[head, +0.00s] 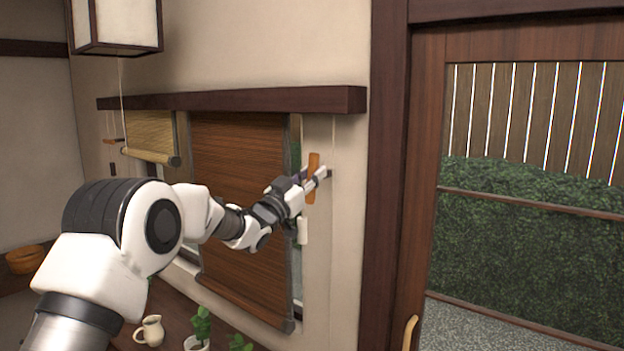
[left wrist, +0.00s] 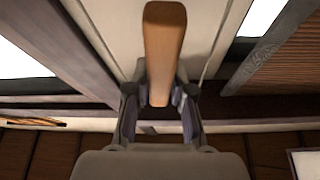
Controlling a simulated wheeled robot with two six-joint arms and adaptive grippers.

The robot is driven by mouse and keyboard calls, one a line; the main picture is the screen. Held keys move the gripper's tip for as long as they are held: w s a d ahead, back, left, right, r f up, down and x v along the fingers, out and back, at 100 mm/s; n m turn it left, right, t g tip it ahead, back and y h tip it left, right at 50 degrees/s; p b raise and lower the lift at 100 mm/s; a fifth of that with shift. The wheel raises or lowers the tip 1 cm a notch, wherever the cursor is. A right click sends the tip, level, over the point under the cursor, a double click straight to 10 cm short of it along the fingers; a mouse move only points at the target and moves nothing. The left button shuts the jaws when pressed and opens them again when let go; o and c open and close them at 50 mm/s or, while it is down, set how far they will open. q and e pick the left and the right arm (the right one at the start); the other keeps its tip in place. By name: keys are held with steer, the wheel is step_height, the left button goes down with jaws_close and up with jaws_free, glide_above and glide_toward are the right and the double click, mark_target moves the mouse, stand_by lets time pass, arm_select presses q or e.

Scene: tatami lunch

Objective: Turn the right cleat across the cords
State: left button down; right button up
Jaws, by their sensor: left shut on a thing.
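The right cleat (head: 313,166) is an orange-brown wooden bar on the wall strip right of the large brown blind. It stands roughly upright in the head view. My left gripper (head: 315,182) is shut on the cleat, with the bar showing above and below the fingers. In the left wrist view the cleat (left wrist: 165,45) runs lengthwise between the two fingers (left wrist: 160,108). A thin pale cord (head: 333,145) hangs beside the cleat, on its right. Whether it touches the cleat is unclear. My right gripper is not in view.
The large brown blind (head: 235,190) hangs left of the cleat under a dark wooden rail (head: 240,99). A smaller tan blind (head: 150,135) and another cleat (head: 114,140) are farther left. A jug (head: 149,331) and a potted plant (head: 200,328) stand below. A door frame (head: 388,200) is at right.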

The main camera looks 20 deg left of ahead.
arm_select(q)
steer(key=shift+f+m+h+b, duration=0.15)
steer(key=shift+m+h+b, duration=0.4)
steer(key=shift+m, duration=0.55)
steer(key=m+g+h+b, duration=0.1)
steer(key=m, duration=0.1)
steer(key=shift+d+m, duration=0.1)
steer(key=shift+m, duration=0.2)
steer(key=m+g, duration=0.1)
steer(key=m, duration=0.1)
steer(key=m+g+h, duration=0.1)
steer(key=m, duration=0.2)
steer(key=shift+s+d, duration=0.1)
steer(key=shift+d, duration=0.05)
steer(key=m+g, duration=0.1)
steer(key=m, duration=0.1)
steer(key=m+g+h, duration=0.1)
steer(key=m, duration=0.2)
steer(key=shift+d, duration=0.2)
steer(key=m+g+p, duration=0.1)
steer(key=m, duration=0.1)
steer(key=f+m+g+y, duration=0.1)
steer(key=m, duration=0.2)
steer(key=shift+s+m+p, duration=0.1)
steer(key=shift+m+p, duration=0.2)
steer(key=shift+p, duration=0.1)
steer(key=c, duration=1)
jaws_free()
steer(key=shift+d, duration=0.1)
